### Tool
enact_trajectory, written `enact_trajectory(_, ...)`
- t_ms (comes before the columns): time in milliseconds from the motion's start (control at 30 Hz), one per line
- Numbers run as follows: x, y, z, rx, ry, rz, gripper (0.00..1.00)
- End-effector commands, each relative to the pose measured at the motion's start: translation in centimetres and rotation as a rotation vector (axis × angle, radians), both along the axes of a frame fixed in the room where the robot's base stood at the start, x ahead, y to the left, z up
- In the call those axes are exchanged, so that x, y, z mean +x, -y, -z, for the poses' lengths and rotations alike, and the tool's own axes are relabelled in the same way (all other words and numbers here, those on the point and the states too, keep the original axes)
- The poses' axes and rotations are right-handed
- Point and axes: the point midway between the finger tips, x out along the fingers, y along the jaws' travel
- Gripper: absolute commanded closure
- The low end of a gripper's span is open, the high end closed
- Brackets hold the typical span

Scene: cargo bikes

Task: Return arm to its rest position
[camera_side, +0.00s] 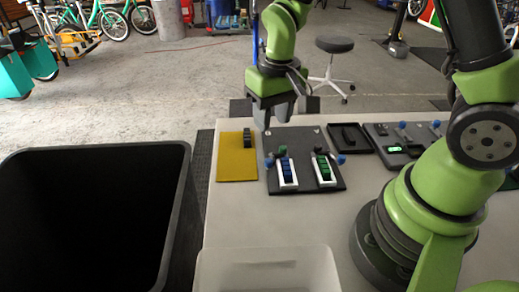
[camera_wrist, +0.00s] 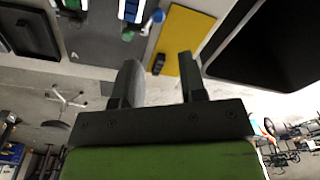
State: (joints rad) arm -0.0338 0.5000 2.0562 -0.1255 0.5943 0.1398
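My green arm holds my gripper (camera_side: 276,112) above the far edge of the white table (camera_side: 235,222). In the wrist view, the two dark fingers of my gripper (camera_wrist: 160,80) are spread apart with nothing between them. Past the fingertips in that view lies a yellow plate (camera_wrist: 180,42) with a small black block (camera_wrist: 158,64) on it. The yellow plate also shows in the side view (camera_side: 234,162), at the table's left edge, with the black block (camera_side: 247,138) near its far right corner.
A dark board (camera_side: 305,182) carries two white holders with blue and green pieces. A black tray (camera_side: 350,138) and another dark board (camera_side: 395,148) stand to its right. A translucent bin (camera_side: 268,258) is at the near edge. A large black bin (camera_side: 182,205) stands left of the table.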

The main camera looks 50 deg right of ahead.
Motion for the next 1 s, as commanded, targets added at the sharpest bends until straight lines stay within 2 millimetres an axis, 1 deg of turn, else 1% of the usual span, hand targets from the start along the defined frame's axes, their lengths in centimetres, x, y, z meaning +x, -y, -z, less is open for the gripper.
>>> enact_trajectory(33, -0.4, 0.0, -2.2, 0.009, 0.046, 0.011, 0.62)
enact_trajectory(67, -0.7, 0.0, -3.3, 0.016, 0.068, 0.017, 0.62)
enact_trajectory(100, -1.2, -0.1, -4.9, 0.025, 0.1, 0.024, 0.62)
enact_trajectory(200, -3.0, -0.2, -8.3, 0.048, 0.177, 0.04, 0.62)
enact_trajectory(300, -5.1, -0.4, -11.2, 0.073, 0.254, 0.053, 0.62)
enact_trajectory(433, -8.2, -0.7, -14.1, 0.109, 0.355, 0.064, 0.62)
enact_trajectory(533, -10.5, -1.0, -15.5, 0.136, 0.426, 0.069, 0.62)
enact_trajectory(600, -11.9, -1.1, -16.1, 0.153, 0.468, 0.069, 0.62)
enact_trajectory(700, -13.4, -1.3, -16.5, 0.171, 0.513, 0.07, 0.62)
enact_trajectory(833, -14.4, -1.5, -16.7, 0.184, 0.542, 0.069, 0.62)
enact_trajectory(1000, -14.6, -1.5, -16.7, 0.186, 0.548, 0.068, 0.62)
